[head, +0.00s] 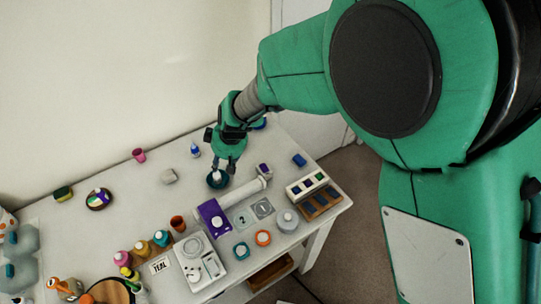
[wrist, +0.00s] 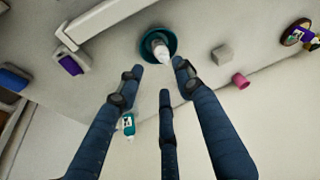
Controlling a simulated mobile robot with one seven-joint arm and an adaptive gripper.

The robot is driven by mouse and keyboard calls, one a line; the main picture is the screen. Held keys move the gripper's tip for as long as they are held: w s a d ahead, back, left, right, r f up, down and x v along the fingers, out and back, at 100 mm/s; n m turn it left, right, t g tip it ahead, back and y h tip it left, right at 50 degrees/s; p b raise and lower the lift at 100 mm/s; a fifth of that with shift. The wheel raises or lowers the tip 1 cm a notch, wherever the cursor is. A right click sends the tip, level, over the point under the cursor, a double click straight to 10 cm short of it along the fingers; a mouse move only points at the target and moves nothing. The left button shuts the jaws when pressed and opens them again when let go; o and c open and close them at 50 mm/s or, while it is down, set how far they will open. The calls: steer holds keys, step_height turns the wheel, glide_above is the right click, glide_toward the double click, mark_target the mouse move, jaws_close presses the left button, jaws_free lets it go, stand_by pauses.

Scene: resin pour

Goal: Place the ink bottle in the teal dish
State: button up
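The teal dish (head: 212,187) stands on the table below my gripper (head: 226,168); it also shows at the top of the wrist view (wrist: 145,47). A small pale bottle (wrist: 161,51) is in the dish, seemingly tilted; it looks like the ink bottle, but no label is readable. My gripper also shows in the wrist view (wrist: 160,78), its fingers spread with nothing between them, apart from the bottle. In the head view the fingers partly hide the dish's contents. Another small bottle with a blue-teal label (head: 195,151) stands behind and left of the dish.
A white roll (head: 237,196) lies just in front of the dish, beside a purple box (head: 212,217). A grey block (head: 168,176) and a pink cup (head: 139,155) are to the left. The table is clear between the block and the dish.

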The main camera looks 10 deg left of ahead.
steer(key=s+d+r+m+t, duration=0.1)
steer(key=d+r+m, duration=0.2)
steer(key=d+r, duration=0.85)
steer(key=d+r+m+t, duration=0.1)
steer(key=d+r+m, duration=0.1)
steer(key=d+r, duration=0.9)
steer(key=s+d+r+m+t+h, duration=0.1)
steer(key=s+d+m, duration=0.3)
steer(key=s+d, duration=0.5)
steer(key=s+d+r+m+h, duration=0.2)
steer(key=s+d, duration=0.8)
steer(key=d, duration=0.8)
steer(key=shift+r+m+t+h, duration=0.4)
steer(key=shift+r+m, duration=0.15)
steer(key=shift+m, duration=0.35)
steer(key=shift+f, duration=0.1)
steer(key=shift+f+b, duration=0.9)
steer(key=shift+b, duration=0.15)
